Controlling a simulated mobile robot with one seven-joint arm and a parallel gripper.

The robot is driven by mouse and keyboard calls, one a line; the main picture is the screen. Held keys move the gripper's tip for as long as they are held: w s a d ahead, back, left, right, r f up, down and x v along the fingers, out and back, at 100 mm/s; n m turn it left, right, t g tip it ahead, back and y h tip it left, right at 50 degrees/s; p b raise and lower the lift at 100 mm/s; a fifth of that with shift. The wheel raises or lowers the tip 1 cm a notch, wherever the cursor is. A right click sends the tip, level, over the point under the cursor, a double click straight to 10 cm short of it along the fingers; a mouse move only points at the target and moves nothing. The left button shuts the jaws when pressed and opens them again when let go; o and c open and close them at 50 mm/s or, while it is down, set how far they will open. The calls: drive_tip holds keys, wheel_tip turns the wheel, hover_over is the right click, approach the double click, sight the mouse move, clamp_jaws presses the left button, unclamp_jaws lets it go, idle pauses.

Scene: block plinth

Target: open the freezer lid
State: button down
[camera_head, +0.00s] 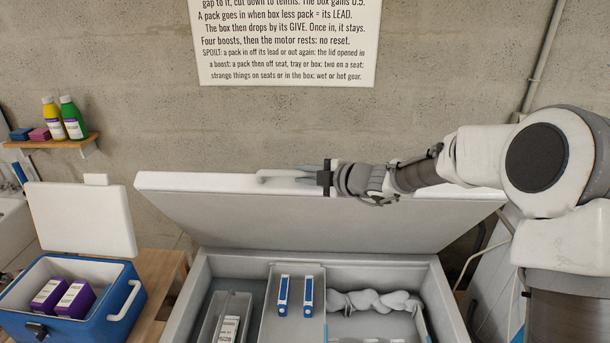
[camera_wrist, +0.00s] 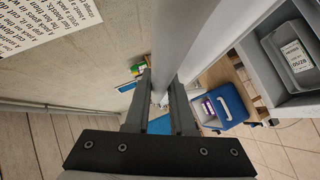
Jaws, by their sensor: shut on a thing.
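The white freezer lid (camera_head: 300,215) is raised and tilted back over the freezer (camera_head: 440,300), whose inside is in plain view. The lid's handle (camera_head: 278,174) is a pale bar along its upper edge. My gripper (camera_head: 312,176) is at that edge, shut on the handle. In the wrist view my gripper (camera_wrist: 160,98) has a finger on each side of the pale bar. The exact contact of the fingertips is hard to see.
Inside the freezer are a grey bin, two blue-and-white packs (camera_head: 283,290) and a pale twisted thing (camera_head: 370,300). A blue cool box (camera_head: 110,310) with purple packs stands open at left. A wall shelf (camera_head: 60,143) holds bottles. A concrete wall is behind the lid.

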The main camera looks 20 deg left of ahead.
drive_tip(key=c, duration=0.8)
unclamp_jaws()
drive_tip(key=shift+o, duration=0.2)
drive_tip(key=b+v, duration=0.1)
drive_tip(key=v, duration=1.6)
drive_tip(key=shift+d, duration=0.2)
drive_tip(key=shift+s, duration=0.1)
